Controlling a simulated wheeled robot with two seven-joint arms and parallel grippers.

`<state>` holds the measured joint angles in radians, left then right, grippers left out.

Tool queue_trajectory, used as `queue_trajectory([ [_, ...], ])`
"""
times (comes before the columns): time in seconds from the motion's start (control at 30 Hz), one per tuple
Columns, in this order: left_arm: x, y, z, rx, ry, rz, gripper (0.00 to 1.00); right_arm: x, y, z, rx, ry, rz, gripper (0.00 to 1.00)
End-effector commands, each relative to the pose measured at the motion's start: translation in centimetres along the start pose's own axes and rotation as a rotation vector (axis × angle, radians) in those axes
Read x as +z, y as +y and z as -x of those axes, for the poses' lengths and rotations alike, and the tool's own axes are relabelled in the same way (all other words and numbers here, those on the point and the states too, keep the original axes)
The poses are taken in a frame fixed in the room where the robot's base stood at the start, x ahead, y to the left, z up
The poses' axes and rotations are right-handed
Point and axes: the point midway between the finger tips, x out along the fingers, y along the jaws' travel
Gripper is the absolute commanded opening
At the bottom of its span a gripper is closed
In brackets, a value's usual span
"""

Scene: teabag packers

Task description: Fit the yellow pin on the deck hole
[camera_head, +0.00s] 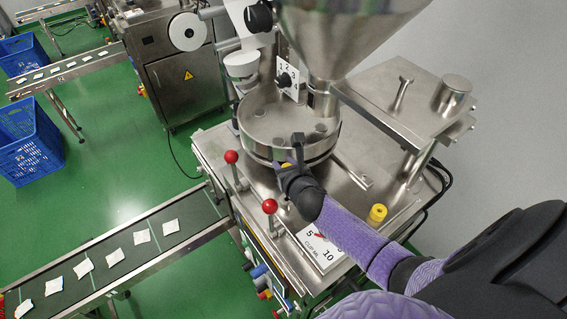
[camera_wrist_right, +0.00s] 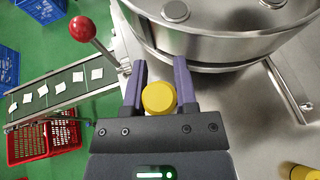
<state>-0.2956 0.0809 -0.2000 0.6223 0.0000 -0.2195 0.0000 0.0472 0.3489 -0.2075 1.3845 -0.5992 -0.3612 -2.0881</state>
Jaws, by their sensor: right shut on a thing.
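My right gripper (camera_head: 291,168) is beside the steel drum of the machine, over the steel deck (camera_head: 222,152). In the right wrist view the gripper (camera_wrist_right: 160,80) is shut on a yellow pin (camera_wrist_right: 159,97), whose round top shows between the two purple fingers. In the head view only a small yellow bit of the pin (camera_head: 286,165) shows. The pin's lower end is hidden, and I cannot tell whether it touches the deck. I cannot make out the deck hole in either view. My left gripper is not in view.
The round drum (camera_head: 290,120) stands just beyond the gripper. Red-knobbed levers (camera_head: 270,206) (camera_head: 232,157) rise on the left. Another yellow cylinder (camera_head: 377,214) stands on the deck to the right, near a dial card (camera_head: 322,247). A conveyor (camera_head: 120,262) carries several white teabags.

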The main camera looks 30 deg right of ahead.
Motion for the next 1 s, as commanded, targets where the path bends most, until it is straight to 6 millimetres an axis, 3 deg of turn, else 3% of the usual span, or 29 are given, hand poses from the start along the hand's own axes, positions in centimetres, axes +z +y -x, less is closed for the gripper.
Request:
queue_trajectory([
  [0.37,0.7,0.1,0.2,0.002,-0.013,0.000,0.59,-0.1,0.0,0.0,0.000,0.000,0.001,0.00],
  [0.7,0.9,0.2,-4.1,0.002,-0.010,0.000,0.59,-4.3,0.0,-1.7,0.000,0.001,0.000,0.00],
  [1.0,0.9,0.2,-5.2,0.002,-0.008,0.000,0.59,-5.4,0.0,-2.2,0.000,0.000,-0.001,0.00],
])
